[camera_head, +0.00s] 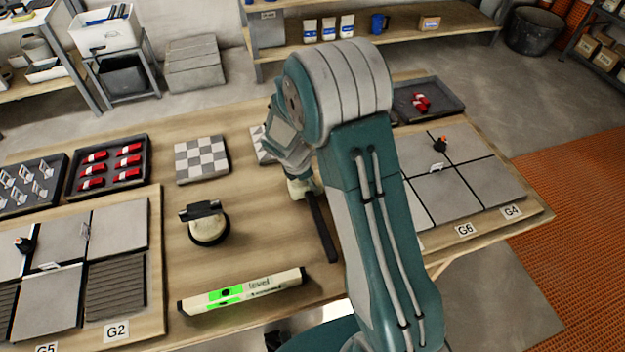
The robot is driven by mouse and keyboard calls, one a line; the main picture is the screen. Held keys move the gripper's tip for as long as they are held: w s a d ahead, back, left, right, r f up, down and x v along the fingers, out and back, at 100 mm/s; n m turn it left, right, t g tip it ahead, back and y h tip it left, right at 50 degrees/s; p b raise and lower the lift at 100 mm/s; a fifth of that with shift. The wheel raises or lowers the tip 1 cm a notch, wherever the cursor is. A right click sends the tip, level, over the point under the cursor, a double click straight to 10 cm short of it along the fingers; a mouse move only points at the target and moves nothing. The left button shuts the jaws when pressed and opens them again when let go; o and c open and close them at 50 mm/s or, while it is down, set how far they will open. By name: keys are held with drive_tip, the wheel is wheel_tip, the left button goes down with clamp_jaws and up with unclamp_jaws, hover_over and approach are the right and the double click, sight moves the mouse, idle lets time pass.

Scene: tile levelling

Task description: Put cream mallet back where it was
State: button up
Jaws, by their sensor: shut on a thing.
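The cream mallet has a pale head (300,189) and a long dark handle (322,228) that points toward the front of the workbench. It is near the middle of the bench, behind the level. My gripper (297,176) reaches down from the wrist and is shut on the mallet at its head end. My own arm hides much of the fingers and the right side. I cannot tell whether the mallet touches the bench top.
A green and white level (243,292) lies in front, with a black-handled suction cup (207,224) behind it. Tiled panels stand at left (120,225) and right (446,190). A tray of red wedges (108,165) and a checkered tile (202,159) lie behind.

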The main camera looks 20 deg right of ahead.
drive_tip(key=shift+f, duration=0.45)
drive_tip(key=o, duration=1.2)
drive_tip(key=v, duration=1)
drive_tip(key=shift+w+a+r, duration=0.1)
drive_tip(key=shift+a+r, duration=0.1)
drive_tip(key=shift+r, duration=0.1)
drive_tip(key=shift+a+r, duration=0.15)
drive_tip(key=shift+r, duration=0.55)
drive_tip(key=s+d+r+m+t+y, duration=0.1)
drive_tip(key=s+r+m+t, duration=0.1)
drive_tip(key=s+r+m, duration=0.4)
drive_tip(key=s+r+m+t+y, duration=0.1)
drive_tip(key=s+r+m, duration=0.4)
drive_tip(key=s, duration=0.5)
drive_tip(key=s+d+r+m+t+y, duration=0.1)
drive_tip(key=s+r+m+t+y, duration=0.1)
drive_tip(key=s+r+m, duration=0.4)
drive_tip(key=shift+s+d+r+m+t+y, duration=0.15)
drive_tip(key=shift+s+m, duration=0.1)
drive_tip(key=shift+s, duration=0.35)
drive_tip(key=shift+s+d+r+m+t+y, duration=0.15)
drive_tip(key=shift+s+m, duration=0.1)
drive_tip(key=shift+s, duration=0.35)
